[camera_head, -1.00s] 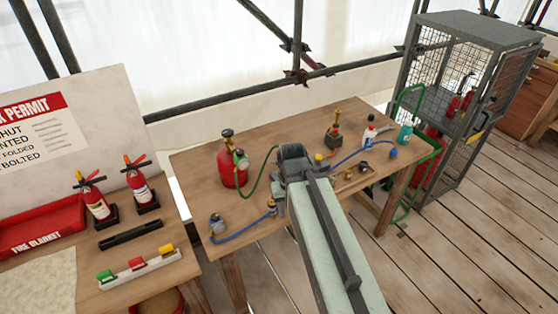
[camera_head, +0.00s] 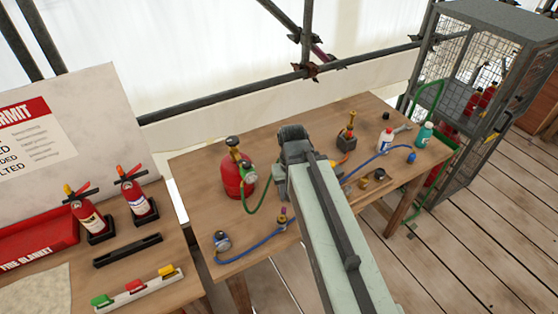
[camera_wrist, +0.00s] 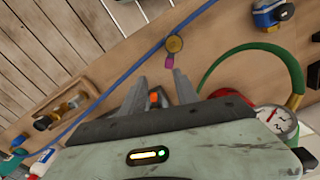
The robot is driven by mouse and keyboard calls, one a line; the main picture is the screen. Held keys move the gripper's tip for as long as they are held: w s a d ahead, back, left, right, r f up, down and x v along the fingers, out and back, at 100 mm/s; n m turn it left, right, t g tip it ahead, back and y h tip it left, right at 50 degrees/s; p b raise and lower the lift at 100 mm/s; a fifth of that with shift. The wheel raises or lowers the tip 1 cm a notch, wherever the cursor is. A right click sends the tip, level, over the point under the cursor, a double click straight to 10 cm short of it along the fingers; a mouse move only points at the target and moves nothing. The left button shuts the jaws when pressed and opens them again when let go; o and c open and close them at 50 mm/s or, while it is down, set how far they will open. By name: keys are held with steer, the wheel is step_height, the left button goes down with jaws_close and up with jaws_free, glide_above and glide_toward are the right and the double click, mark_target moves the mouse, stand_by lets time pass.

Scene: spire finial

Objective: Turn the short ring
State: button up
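No part is marked as the short ring, and I cannot tell which one it is. A round brass fitting (camera_wrist: 174,44) with a purple part (camera_wrist: 169,61) lies by the blue hose (camera_wrist: 130,72), just beyond my fingertips. The fingers do not visibly touch the brass fitting. In the head view my arm hides the fingers.
A red cylinder (camera_head: 232,178) with a gauge (camera_wrist: 275,120) and green hose (camera_wrist: 235,58) stands close beside my gripper. A blue-and-grey device (camera_head: 222,241) sits at the table's near left. Bottles (camera_head: 386,139) and a small stand (camera_head: 347,139) are on the right. The wooden table (camera_head: 200,205) has bare areas.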

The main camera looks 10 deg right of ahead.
steer(key=w+r+n+p, duration=0.1)
steer(key=w+n, duration=0.2)
steer(key=w, duration=0.2)
steer(key=w+r+n+p, duration=0.2)
steer(key=w+n, duration=0.2)
steer(key=w+d+r+n+p, duration=0.1)
steer(key=w+r+n+p, duration=0.1)
steer(key=w+n, duration=0.2)
steer(key=shift+w+d, duration=0.1)
steer(key=shift+w, duration=0.75)
steer(key=shift+s+f+b, duration=0.1)
steer(key=shift+f+b, duration=0.45)
steer(key=shift+b, duration=0.05)
step_height(320, 180, down, 7)
steer(key=b, duration=0.7)
steer(key=shift+r, duration=0.15)
steer(key=shift+c, duration=0.3)
jaws_close()
